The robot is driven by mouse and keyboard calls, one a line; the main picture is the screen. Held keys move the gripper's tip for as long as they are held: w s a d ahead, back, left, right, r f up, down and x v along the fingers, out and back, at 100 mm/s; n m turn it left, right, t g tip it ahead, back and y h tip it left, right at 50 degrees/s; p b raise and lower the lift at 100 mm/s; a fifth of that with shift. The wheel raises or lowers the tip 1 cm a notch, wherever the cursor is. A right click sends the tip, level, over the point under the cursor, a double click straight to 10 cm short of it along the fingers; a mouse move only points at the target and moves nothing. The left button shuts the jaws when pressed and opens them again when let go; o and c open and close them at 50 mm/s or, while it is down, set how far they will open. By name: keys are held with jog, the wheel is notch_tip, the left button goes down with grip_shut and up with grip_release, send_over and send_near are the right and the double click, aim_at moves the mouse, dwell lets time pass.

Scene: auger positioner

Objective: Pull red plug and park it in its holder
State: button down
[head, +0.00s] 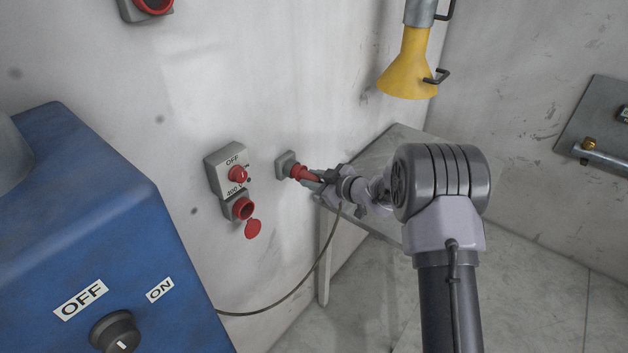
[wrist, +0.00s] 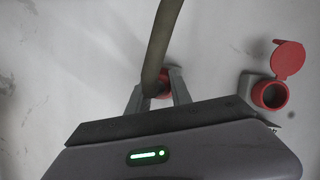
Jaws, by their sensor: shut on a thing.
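The red plug (head: 303,173) is between the fingers of my gripper (head: 318,179), which is shut on it. The plug's front end is at a small grey wall holder (head: 284,161); I cannot tell how deep it sits. In the wrist view the plug (wrist: 164,88) shows partly between the two fingers of my gripper (wrist: 156,95), with its thick cable (wrist: 163,40) crossing in front. The red 400 V socket (head: 242,208) is empty, and its round red lid (head: 253,229) hangs open. The socket (wrist: 270,95) is also at the right of the wrist view.
A grey switch box (head: 226,160) with a red knob is above the socket. A blue machine (head: 90,220) stands at the left. A grey table (head: 380,165) is behind my arm, and a yellow funnel (head: 408,70) hangs above. The cable (head: 290,295) loops low along the wall.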

jog(key=shift+w+a, duration=0.55)
jog(key=shift+a, duration=0.1)
jog(key=shift+w+a, duration=0.1)
jog(key=c, duration=1.1)
grip_release()
jog(key=p+v, duration=0.3)
jog(key=v, duration=1.4)
jog(key=shift+r, duration=0.1)
